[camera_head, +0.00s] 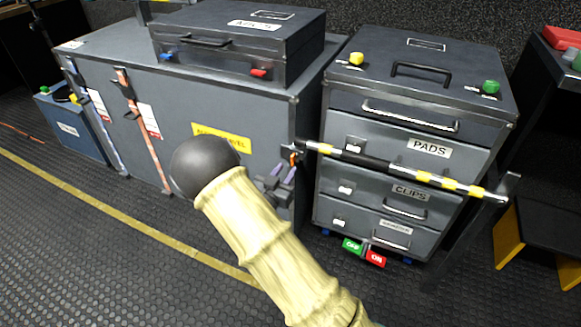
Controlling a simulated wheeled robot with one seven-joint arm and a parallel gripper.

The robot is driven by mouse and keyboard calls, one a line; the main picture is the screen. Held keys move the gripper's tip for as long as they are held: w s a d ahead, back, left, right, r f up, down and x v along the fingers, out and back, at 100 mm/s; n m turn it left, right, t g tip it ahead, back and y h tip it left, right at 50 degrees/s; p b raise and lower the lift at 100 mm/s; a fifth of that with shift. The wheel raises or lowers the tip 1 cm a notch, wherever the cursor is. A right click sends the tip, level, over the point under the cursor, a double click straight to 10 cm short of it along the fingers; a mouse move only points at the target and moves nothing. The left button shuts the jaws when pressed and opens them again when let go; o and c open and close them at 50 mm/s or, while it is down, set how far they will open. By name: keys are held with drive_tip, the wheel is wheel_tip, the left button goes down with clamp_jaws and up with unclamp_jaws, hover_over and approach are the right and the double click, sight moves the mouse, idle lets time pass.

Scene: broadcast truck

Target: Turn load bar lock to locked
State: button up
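The load bar (385,166), silver with yellow bands and a black middle sleeve, runs across the front of the grey drawer cabinet. Its left end meets the right edge of the long grey case. A small orange part (293,157) shows at that left end. It may be the lock lever, but its position is too small to read. My gripper (285,168) is just below and left of the orange part, beyond my pale arm. Its two purple fingers look spread apart, with nothing visible between them. Whether a fingertip touches the orange part cannot be told.
The drawer cabinet (420,82) has a yellow and a green knob on top. The long case (92,45) carries a smaller case (240,40). A yellow-sided step (508,236) stands right. Open floor lies front left.

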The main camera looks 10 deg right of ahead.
sight(292, 162)
drive_tip(key=x, duration=0.4)
drive_tip(key=shift+w+d+b, duration=0.1)
drive_tip(key=shift+w+b, duration=0.05)
drive_tip(key=shift+b, duration=0.25)
clamp_jaws()
